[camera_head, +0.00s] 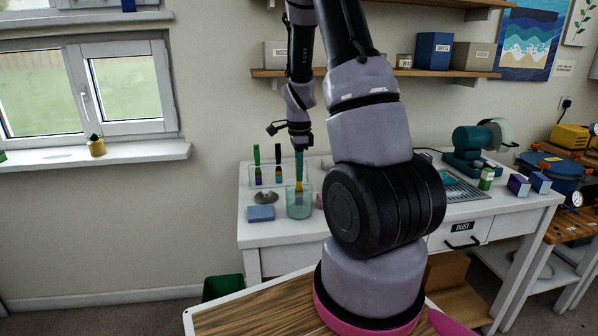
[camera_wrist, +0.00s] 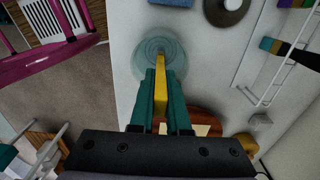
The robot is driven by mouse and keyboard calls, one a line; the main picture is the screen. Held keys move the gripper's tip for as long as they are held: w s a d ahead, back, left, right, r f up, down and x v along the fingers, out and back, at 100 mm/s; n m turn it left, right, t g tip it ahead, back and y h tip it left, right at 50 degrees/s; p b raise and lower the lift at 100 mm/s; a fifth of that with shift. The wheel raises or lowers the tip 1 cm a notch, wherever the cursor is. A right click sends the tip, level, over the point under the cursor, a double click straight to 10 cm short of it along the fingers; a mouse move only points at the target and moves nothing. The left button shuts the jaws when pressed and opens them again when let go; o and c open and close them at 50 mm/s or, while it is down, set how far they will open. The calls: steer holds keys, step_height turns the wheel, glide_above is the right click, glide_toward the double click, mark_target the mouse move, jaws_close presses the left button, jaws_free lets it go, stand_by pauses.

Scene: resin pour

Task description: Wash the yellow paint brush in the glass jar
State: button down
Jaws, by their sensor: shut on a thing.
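The yellow paint brush (camera_head: 299,185) is upright between the teal fingers of my gripper (camera_head: 299,163), which is shut on it. The glass jar (camera_head: 299,207), pale blue-green and see-through, stands on the white bench below. The brush's lower end overlaps the jar's mouth in the head view; how deep it sits cannot be told. In the wrist view my gripper (camera_wrist: 162,78) holds the yellow brush (camera_wrist: 160,95), its end lying over the round jar (camera_wrist: 147,47). The bristles are not clearly visible.
Two other brushes (camera_head: 257,160) (camera_head: 279,160) stand in a rack behind the jar. A blue block (camera_head: 261,213) and a grey round dish (camera_head: 266,197) lie left of it. A pink thing (camera_head: 319,201) sits close on its right.

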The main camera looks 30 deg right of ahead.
steer(key=shift+f, duration=0.4)
steer(key=shift+s, duration=0.1)
stand_by(0.3)
